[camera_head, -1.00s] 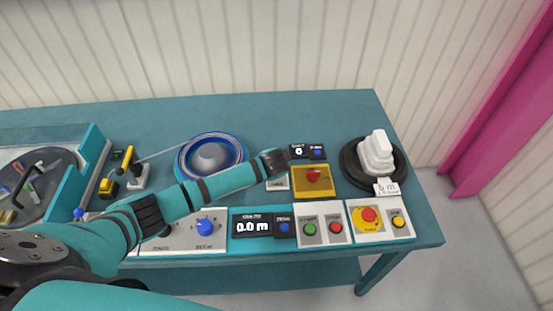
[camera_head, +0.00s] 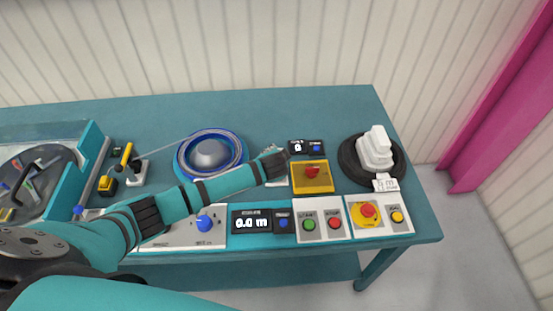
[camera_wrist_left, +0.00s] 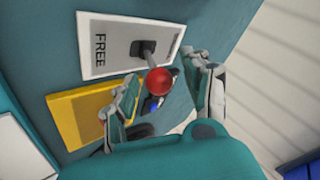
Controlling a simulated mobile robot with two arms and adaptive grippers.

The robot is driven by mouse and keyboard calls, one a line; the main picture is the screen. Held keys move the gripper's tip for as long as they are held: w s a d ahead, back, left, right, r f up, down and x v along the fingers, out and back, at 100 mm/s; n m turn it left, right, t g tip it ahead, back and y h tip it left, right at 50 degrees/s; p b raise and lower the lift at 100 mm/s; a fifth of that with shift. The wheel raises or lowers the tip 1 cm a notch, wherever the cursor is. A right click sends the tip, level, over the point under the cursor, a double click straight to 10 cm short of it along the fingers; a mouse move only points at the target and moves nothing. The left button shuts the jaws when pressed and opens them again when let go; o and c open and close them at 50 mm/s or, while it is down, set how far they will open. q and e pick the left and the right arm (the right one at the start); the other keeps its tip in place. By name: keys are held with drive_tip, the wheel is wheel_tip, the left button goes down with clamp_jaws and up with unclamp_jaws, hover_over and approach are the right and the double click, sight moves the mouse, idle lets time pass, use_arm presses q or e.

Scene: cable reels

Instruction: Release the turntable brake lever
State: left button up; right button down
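My left gripper (camera_wrist_left: 165,98) is open, with one finger on each side of the red knob. The fingers stand apart and I see no clear contact with the knob. In the head view my left gripper (camera_head: 280,160) is over the lever's spot and hides most of it; only a sliver of the white plate (camera_head: 279,184) shows. My right gripper is not in view.
A yellow box (camera_head: 312,187) with a red switch stands just right of the lever. A blue-rimmed reel (camera_head: 184,164) lies to the left and a black turntable (camera_head: 351,172) with a white stack to the right. Button panels (camera_head: 322,230) line the front edge.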

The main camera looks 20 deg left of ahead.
use_arm(q)
drive_tip(key=shift+f, duration=0.1)
drive_tip(key=shift+s, duration=0.15)
drive_tip(key=v, duration=1.2)
